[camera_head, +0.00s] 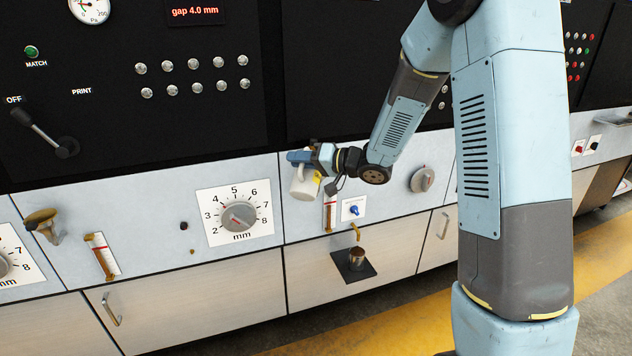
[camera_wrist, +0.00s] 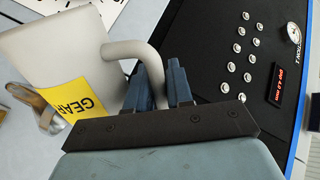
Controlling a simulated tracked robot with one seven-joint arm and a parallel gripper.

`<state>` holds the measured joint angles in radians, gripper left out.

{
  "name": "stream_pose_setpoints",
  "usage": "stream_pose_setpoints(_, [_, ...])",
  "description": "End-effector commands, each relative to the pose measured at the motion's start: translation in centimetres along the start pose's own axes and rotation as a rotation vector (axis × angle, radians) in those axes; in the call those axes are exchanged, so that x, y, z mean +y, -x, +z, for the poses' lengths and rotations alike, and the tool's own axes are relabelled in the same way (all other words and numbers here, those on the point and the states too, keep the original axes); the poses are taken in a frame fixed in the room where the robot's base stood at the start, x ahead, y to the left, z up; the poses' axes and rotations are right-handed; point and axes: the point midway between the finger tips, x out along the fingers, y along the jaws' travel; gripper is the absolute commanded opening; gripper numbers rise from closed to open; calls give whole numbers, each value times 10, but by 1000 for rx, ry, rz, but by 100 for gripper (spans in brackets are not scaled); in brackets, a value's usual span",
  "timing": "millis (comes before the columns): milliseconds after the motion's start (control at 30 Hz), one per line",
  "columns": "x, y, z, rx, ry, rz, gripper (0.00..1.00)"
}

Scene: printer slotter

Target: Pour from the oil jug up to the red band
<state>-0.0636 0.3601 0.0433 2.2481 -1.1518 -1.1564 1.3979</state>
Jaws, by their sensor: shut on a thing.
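The oil jug (camera_head: 303,187) is white with a yellow label. In the wrist view the jug (camera_wrist: 75,65) shows the letters "GEAR" on its label. My gripper (camera_head: 312,158) is shut on the jug's handle, in front of the panel; the wrist view shows the fingers (camera_wrist: 163,88) around it. In the head view the jug looks near upright; its mouth and oil level are not visible. A sight gauge (camera_head: 329,214) with a red band stands just right of the jug, its top partly covered. A brass part (camera_wrist: 38,103) shows beside the jug in the wrist view. No pouring stream is visible.
A brass funnel (camera_head: 42,219) and a second gauge (camera_head: 102,256) with a red band are at left. A dial (camera_head: 239,216) is left of the jug. A blue valve knob (camera_head: 353,210) and a brass spout above a cup (camera_head: 357,257) on a dark shelf are right and below.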

Motion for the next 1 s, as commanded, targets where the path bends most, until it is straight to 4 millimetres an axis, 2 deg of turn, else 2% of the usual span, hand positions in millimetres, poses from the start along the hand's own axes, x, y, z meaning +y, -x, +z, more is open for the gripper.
stream_pose_setpoints(1000, [-4, 0, -8, -11, -60, -1, 0])
